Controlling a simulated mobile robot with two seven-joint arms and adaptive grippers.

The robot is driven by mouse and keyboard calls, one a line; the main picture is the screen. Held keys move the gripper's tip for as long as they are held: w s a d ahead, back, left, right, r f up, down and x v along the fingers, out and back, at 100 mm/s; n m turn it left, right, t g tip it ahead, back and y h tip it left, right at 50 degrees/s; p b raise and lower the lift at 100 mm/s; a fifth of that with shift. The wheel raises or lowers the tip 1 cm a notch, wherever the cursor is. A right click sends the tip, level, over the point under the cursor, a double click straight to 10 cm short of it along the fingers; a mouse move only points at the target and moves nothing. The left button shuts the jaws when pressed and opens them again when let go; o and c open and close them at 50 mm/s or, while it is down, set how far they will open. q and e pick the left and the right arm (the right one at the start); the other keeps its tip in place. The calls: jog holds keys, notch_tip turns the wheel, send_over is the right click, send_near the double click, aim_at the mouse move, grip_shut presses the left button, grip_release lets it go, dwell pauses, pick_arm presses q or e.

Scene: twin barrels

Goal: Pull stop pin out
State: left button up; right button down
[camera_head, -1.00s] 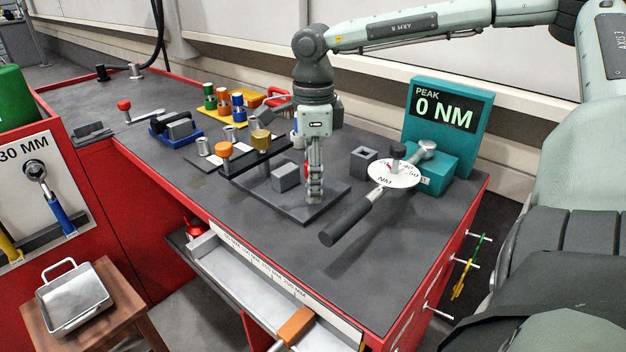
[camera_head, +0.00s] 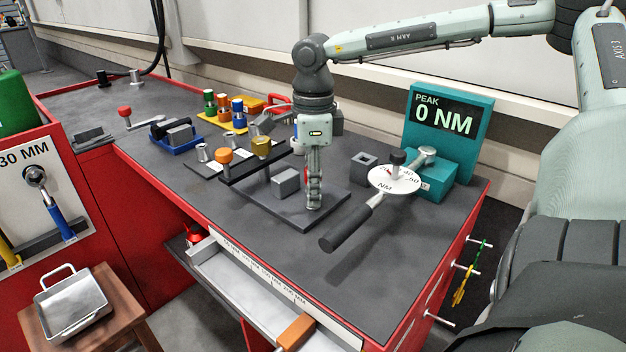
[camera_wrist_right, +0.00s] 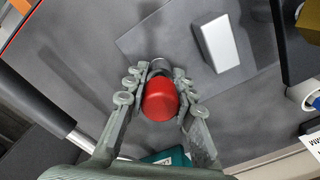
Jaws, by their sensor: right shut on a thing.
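The stop pin (camera_wrist_right: 160,100) shows in the wrist view as a round red knob with a grey collar beside it. My right gripper (camera_wrist_right: 157,95) has its two fingers on either side of the knob and is shut on it. In the head view my right gripper (camera_head: 314,205) points straight down over the dark fixture plate (camera_head: 318,219) near the middle of the bench. I cannot tell how deep the pin sits. My left gripper is not in view.
A grey block (camera_head: 286,182) stands on the plate, left of the fingers. A dark bar with an orange knob (camera_head: 224,156) is behind it. A torque wrench with a black handle (camera_head: 346,228) and a teal display (camera_head: 446,118) stand to the right. An open drawer (camera_head: 250,290) juts out in front.

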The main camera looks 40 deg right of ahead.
jog(key=shift+w+r, duration=0.15)
jog(key=shift+r, duration=0.65)
jog(key=shift+r+p, duration=2.25)
jog(key=shift+r, duration=1.55)
